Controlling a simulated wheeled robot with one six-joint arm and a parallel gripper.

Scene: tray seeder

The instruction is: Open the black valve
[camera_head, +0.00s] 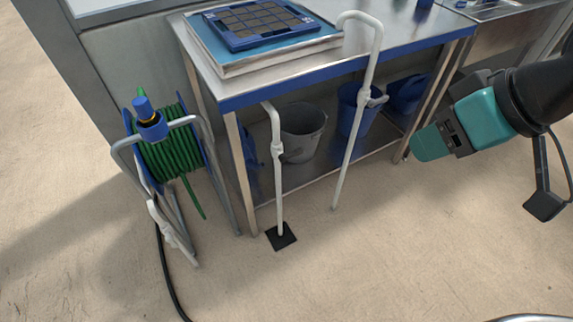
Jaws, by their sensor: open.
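No black valve handle can be made out for sure. A thin pale standpipe (280,190) rises from a black square base (281,236) in front of the bench, with a pale valve-like fitting (277,149) partway up. A taller pale pipe (352,130) with a hooked top stands to its right, with a pale side fitting (377,99). My gripper (428,143), teal and dark, is at the right, seen from the side. It is open and appears empty, apart from both pipes. Its fingertips are not clearly distinguishable.
A green hose reel (168,152) stands at the left, with a black hose (166,270) on the floor. The metal bench (300,78) carries a blue seed tray (222,34). Grey (303,128) and blue buckets (354,112) stand below. The foreground floor is mostly clear.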

